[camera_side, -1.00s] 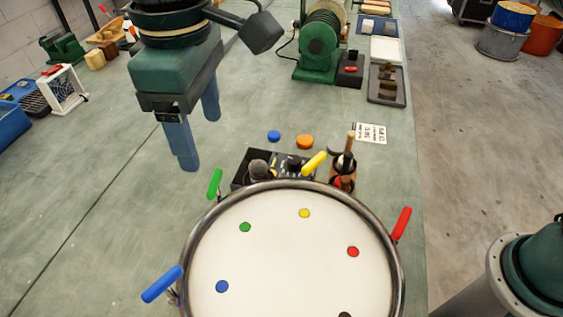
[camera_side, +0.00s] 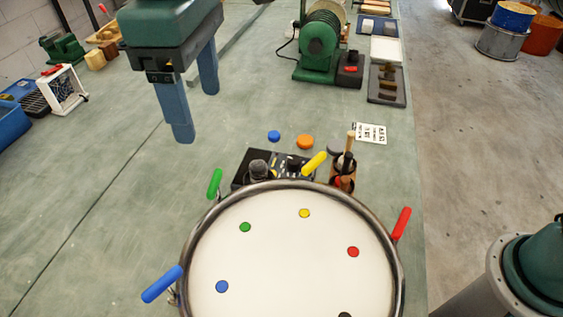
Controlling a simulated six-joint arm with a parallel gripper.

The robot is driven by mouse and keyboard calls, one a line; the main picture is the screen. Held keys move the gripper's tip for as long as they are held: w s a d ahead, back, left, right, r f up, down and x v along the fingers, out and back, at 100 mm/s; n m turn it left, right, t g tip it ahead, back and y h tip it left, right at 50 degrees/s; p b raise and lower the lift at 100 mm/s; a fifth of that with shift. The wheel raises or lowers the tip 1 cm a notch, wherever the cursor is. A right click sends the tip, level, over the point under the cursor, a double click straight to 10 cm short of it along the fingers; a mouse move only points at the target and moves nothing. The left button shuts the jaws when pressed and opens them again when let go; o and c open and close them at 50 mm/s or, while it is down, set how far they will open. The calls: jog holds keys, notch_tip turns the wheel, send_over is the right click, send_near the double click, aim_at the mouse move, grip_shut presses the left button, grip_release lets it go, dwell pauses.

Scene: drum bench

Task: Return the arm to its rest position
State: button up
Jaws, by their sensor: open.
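My gripper (camera_side: 195,108) is at the upper left, above the green bench (camera_side: 85,190). Its two blue fingers point down, spread apart, with nothing between them. It is behind and to the left of the drum (camera_side: 290,262), well clear of it. The drum has a white head with coloured dots and a metal rim. Coloured handles stand around the rim, including a blue handle (camera_side: 162,284), a green handle (camera_side: 215,183), a yellow handle (camera_side: 314,163) and a red handle (camera_side: 401,223). The upper arm is out of frame.
Behind the drum are a black box with knobs (camera_side: 240,170), a holder with tools (camera_side: 343,182), a blue disc (camera_side: 274,136) and an orange disc (camera_side: 305,142). A green machine (camera_side: 318,48) stands farther back. The bench left of the drum is clear.

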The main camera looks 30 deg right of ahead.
jog(key=s+d+r+m+t+y, duration=0.1)
jog(key=d+r+m, duration=0.15)
jog(key=d, duration=1.05)
jog(key=s+d+r+m+t, duration=0.1)
jog(key=d+r+m+t, duration=0.15)
jog(key=d, duration=0.95)
jog(key=s+d+f+m+t, duration=0.1)
jog(key=s+d+f+m, duration=0.1)
jog(key=s+d+f, duration=0.3)
jog(key=s+d+f+m+t+h, duration=0.1)
jog(key=s+d+f+m, duration=0.2)
jog(key=s+d, duration=0.7)
notch_tip(320, 180, down, 3)
jog(key=shift+s+d+r, duration=0.15)
jog(key=shift+s+d, duration=0.15)
jog(key=shift+d, duration=0.1)
